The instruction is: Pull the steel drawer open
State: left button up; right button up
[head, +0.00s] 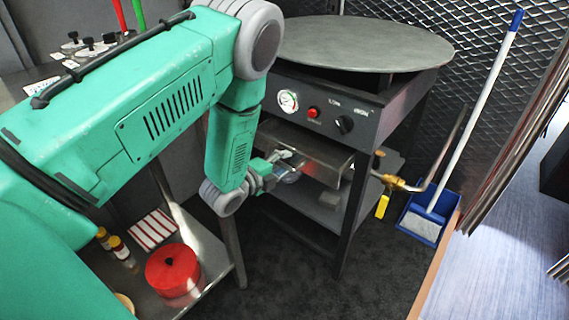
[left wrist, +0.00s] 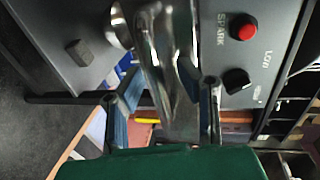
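The steel drawer (head: 327,152) sits under the control panel of a stand with a round top, in the head view. Its front and a strip of its upper face show; I cannot tell how far out it stands. My left gripper (head: 280,172) is at the left part of its front. In the left wrist view, a shiny curved steel bar (left wrist: 172,75), seemingly the drawer's handle, lies between the two fingers of my left gripper (left wrist: 162,105). The fingers are apart, with gaps visible beside the bar. My right gripper is not in view.
The panel (head: 325,110) has a gauge, red button and black knob. A brass valve with a pipe (head: 395,183) sticks out at the right. A blue dustpan (head: 428,215) stands beyond. A low steel shelf holds a red round container (head: 173,270). Dark floor before the stand is clear.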

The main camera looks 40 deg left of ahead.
pick_arm(q)
jog(key=shift+a, duration=0.1)
jog(key=shift+s+a, duration=0.1)
jog(key=shift+s, duration=0.15)
jog(key=d+v, duration=0.1)
jog(key=v, duration=1)
jog(key=shift+s+a, duration=0.2)
jog(key=shift+a, duration=0.1)
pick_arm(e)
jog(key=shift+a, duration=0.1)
pick_arm(q)
jog(key=shift+r, duration=0.1)
